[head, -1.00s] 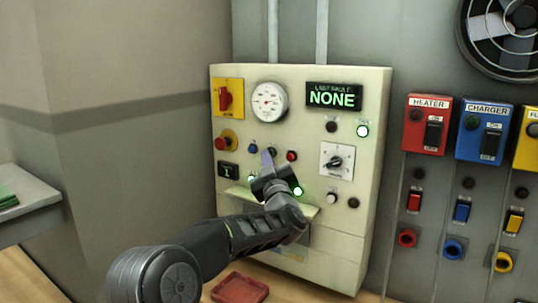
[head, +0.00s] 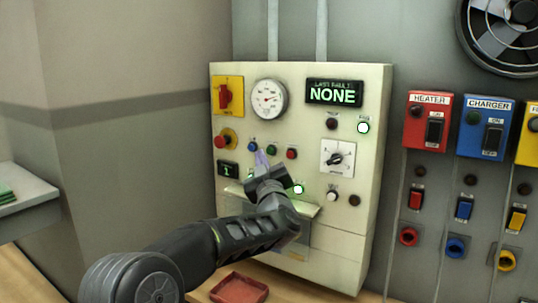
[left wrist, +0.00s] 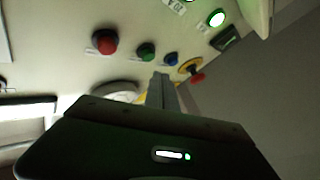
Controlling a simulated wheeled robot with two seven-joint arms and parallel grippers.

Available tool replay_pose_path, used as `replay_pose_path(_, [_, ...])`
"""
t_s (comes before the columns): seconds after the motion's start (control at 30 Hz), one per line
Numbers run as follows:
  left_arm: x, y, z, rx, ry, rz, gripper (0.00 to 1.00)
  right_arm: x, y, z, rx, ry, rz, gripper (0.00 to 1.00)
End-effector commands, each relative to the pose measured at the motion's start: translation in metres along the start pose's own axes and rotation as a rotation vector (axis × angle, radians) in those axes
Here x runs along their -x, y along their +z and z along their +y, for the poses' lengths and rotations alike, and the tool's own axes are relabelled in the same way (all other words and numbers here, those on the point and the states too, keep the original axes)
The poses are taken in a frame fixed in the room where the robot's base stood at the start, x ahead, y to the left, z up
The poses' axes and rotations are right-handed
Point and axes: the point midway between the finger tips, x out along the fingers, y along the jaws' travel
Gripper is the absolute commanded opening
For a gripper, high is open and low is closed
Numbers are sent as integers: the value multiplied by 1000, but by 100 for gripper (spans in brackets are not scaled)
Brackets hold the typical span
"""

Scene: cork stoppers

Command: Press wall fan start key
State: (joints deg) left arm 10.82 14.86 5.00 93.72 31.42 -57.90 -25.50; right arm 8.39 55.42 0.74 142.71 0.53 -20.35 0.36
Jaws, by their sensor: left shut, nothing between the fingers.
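The cream control panel (head: 230,90) stands against the wall. A blue button (head: 252,146), a green button (head: 272,149) and a red button (head: 292,153) sit in a row on it. The left wrist view also shows the red (left wrist: 103,41), green (left wrist: 146,51) and blue (left wrist: 171,59) buttons. My left gripper (head: 262,160) is shut and empty, its fingertips just below the row, between the blue and green buttons. They appear apart from the buttons. The wall fan (head: 503,35) is at the top right. My right gripper is out of view.
The panel also has a yellow-backed red switch (head: 225,96), a gauge (head: 267,99), a display reading NONE (head: 334,94) and a rotary knob (head: 336,159). Heater (head: 427,122) and charger (head: 483,127) boxes are to the right. A red tray (head: 239,288) lies below.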

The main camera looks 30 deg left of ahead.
Motion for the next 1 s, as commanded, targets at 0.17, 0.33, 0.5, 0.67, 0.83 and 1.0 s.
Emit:
replay_pose_path(0.17, [14, -7, -11, 1, 0, 2, 0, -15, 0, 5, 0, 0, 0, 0])
replay_pose_path(0.33, [24, -16, -18, 1, 1, 1, 0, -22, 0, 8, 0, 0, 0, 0])
replay_pose_path(0.5, [28, -20, -21, 0, 0, 0, 0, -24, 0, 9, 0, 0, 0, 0])
replay_pose_path(0.67, [28, -20, -20, 0, 0, 0, 0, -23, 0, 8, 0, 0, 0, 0])
replay_pose_path(0.83, [28, -20, -20, 0, 0, 0, 0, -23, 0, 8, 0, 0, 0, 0])
replay_pose_path(1.0, [28, -20, -20, 0, 0, 0, 0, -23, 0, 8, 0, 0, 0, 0])
